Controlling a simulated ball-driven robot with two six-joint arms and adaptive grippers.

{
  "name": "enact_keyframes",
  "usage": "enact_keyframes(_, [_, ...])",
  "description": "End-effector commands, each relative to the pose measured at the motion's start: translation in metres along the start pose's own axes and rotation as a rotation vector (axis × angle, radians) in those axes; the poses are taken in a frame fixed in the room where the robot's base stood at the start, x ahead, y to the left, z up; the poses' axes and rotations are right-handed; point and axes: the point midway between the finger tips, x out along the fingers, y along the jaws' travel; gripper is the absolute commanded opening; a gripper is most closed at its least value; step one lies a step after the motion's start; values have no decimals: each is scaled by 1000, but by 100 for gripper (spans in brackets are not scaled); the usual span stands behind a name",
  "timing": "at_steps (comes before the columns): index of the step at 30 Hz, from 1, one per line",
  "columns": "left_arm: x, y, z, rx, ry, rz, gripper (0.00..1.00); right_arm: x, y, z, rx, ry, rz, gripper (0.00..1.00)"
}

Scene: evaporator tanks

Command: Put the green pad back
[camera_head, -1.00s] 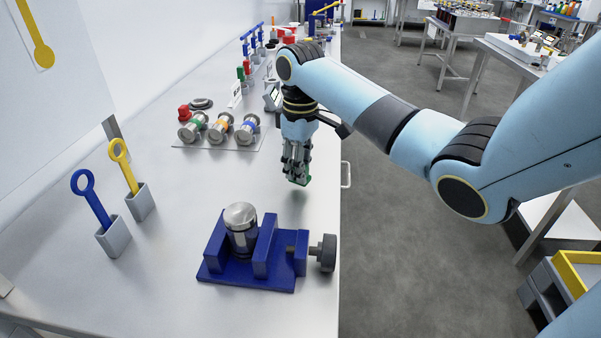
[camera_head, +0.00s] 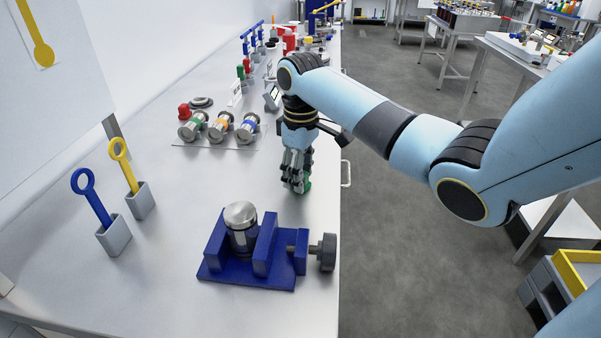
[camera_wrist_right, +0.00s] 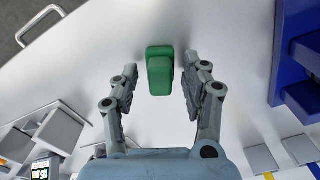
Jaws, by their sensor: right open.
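The green pad (camera_wrist_right: 160,72) is a small stepped green block on the pale metal bench top. In the right wrist view it sits between the two fingers of my right gripper (camera_wrist_right: 160,66), with a gap on each side. In the head view only a bit of the green pad (camera_head: 307,184) shows beside the fingertips of my right gripper (camera_head: 296,188), which points down near the bench's right edge. The right gripper is open and holds nothing. My left gripper is not in view.
A blue vise (camera_head: 243,272) with a metal cylinder (camera_head: 240,215) in it stands at the front. Several banded cylinders (camera_head: 220,128) lie on a plate behind. Blue and yellow ring-handled tools stand in grey holders (camera_head: 114,235) at left. Bare bench lies between.

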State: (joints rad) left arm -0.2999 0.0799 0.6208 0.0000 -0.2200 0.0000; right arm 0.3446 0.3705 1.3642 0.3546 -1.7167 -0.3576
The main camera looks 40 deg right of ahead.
Motion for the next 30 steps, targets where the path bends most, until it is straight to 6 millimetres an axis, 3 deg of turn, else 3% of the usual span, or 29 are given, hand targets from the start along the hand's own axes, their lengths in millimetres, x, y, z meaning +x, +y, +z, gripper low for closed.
enact_keyframes(5, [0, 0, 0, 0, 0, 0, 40, -24, 1, -1, 0, 4, 3, 46])
enact_keyframes(12, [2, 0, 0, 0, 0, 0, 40, -79, 1, -1, -1, 5, 3, 46])
enact_keyframes(18, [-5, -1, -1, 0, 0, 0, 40, -114, 1, -1, 1, 2, 1, 46])
enact_keyframes(30, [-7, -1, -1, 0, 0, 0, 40, -121, 0, 0, 1, 0, 0, 46])
